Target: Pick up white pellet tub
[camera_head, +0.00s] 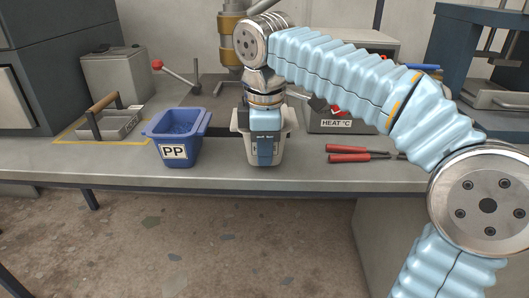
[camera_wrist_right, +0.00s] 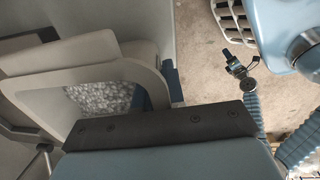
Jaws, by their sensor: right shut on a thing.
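The white pellet tub (camera_head: 249,152) is at the front middle of the bench, right of the blue tub. My right gripper (camera_head: 265,138) comes down from above and is shut on the tub's near side, with one finger in front of the wall. In the right wrist view, the tub (camera_wrist_right: 135,68) shows pale pellets (camera_wrist_right: 103,97) inside, and the gripper's dark finger pad covers part of it. Whether the tub's base touches the bench is hard to tell. What looks like my left gripper (camera_wrist_right: 238,66) is small in the wrist view, its jaws unclear.
A blue tub marked PP (camera_head: 187,133) stands close on the left. A grey tray with a wooden handle (camera_head: 112,123) is farther left. Red-handled pliers (camera_head: 350,153) lie at right. A HEAT °C box (camera_head: 335,121) and a press column (camera_head: 234,42) stand behind.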

